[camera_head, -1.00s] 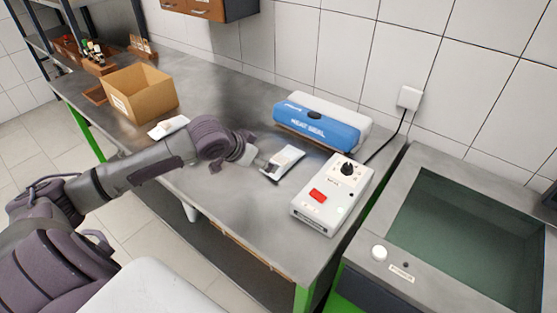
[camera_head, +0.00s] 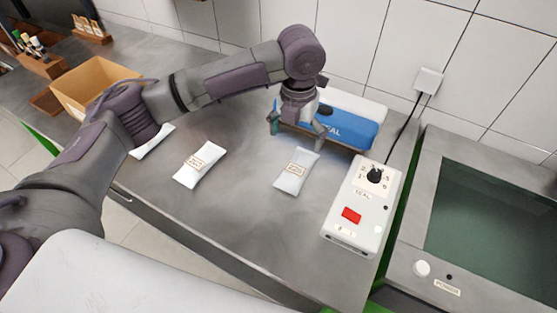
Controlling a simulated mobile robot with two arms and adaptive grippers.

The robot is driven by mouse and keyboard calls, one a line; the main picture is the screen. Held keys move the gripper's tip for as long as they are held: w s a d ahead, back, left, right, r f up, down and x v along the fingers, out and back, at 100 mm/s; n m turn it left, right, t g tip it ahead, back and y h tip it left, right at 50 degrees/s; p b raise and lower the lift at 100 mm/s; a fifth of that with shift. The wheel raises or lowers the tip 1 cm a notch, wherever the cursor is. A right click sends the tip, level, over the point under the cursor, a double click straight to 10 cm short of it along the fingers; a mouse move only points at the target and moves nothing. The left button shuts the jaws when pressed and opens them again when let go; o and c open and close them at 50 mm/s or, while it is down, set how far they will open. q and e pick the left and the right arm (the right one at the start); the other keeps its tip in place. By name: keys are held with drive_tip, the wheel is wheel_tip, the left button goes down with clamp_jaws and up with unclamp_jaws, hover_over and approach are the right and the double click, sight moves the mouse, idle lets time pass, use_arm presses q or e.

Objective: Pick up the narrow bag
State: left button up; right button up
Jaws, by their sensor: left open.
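Three pale bags lie flat on the grey metal bench. The right bag (camera_head: 297,171) has a label and lies left of the control box. The middle bag (camera_head: 200,165) also has a label and looks a little wider. The left bag (camera_head: 154,142) is partly hidden by my arm, so its width cannot be told. My left gripper (camera_head: 298,134) is open and empty, fingers pointing down, in front of the blue heat sealer and just beyond the right bag. It appears raised above the bench. My right gripper is not in view.
The blue and white heat sealer (camera_head: 355,128) stands at the wall behind my gripper. The white control box (camera_head: 363,207) with a dial and red button stands to the right. A cardboard box (camera_head: 88,84) is at the back left. Bench between the bags is clear.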

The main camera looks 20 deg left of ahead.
use_arm(q)
drive_tip(key=p, duration=0.1)
hover_over(295, 171)
drive_tip(key=shift+m, duration=0.3)
drive_tip(key=f, duration=0.4)
drive_tip(key=s+f, duration=0.1)
drive_tip(key=f, duration=0.2)
drive_tip(key=shift+f, duration=0.55)
drive_tip(key=shift+w+f+p, duration=0.1)
drive_tip(key=shift+f+p, duration=0.2)
drive_tip(key=shift+p, duration=0.05)
drive_tip(key=f, duration=0.1)
drive_tip(key=f+p, duration=0.1)
drive_tip(key=f, duration=0.1)
drive_tip(key=shift+w+f, duration=0.25)
drive_tip(key=shift+f, duration=0.55)
drive_tip(key=c, duration=1.3)
drive_tip(key=shift+w, duration=0.1)
drive_tip(key=shift+c, duration=1.1)
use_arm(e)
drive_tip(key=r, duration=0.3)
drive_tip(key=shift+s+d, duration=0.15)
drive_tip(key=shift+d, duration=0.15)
